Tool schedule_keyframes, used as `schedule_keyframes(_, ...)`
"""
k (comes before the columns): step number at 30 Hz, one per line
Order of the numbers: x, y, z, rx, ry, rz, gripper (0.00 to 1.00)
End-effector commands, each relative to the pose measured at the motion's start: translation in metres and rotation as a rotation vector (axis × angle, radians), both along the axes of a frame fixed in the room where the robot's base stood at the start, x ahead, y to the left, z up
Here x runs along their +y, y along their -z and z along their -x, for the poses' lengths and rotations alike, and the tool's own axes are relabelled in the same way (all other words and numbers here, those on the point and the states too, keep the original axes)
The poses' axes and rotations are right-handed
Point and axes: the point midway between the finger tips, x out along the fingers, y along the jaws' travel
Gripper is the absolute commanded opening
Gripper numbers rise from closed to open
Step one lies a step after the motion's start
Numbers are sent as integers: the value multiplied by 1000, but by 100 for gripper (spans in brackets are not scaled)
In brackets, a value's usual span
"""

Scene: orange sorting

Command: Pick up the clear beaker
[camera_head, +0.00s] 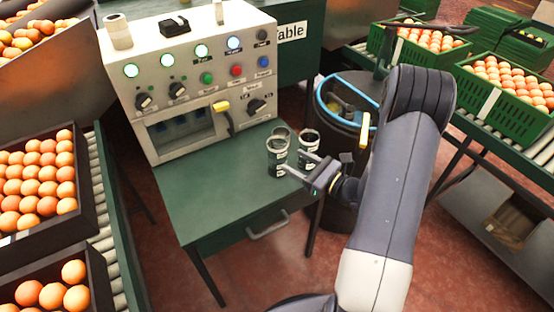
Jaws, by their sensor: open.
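Clear beakers with dark lower parts or labels stand close together on the green table (200,200), near its back right. One beaker (277,158) is at the front left and another (308,142) at the right. The rim of a third (281,131) shows behind them. I cannot tell which one the task means. My gripper (293,161) reaches in from the right at beaker height, open. One finger points towards the front left beaker, and the other lies by the right beaker. I cannot tell whether either finger touches glass. The right beaker's lower part is partly hidden by my gripper.
A control panel (190,120) with lit buttons stands at the table's back. A dark barrel (345,95) with a blue hose is behind my arm. Orange crates line the left (80,205) and right (545,115). The table's front left is clear.

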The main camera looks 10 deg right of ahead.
Motion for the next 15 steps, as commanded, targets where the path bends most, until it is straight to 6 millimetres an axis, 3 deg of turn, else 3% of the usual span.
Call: schedule_keyframes(15,33,-1,-41,0,-2,1,57)
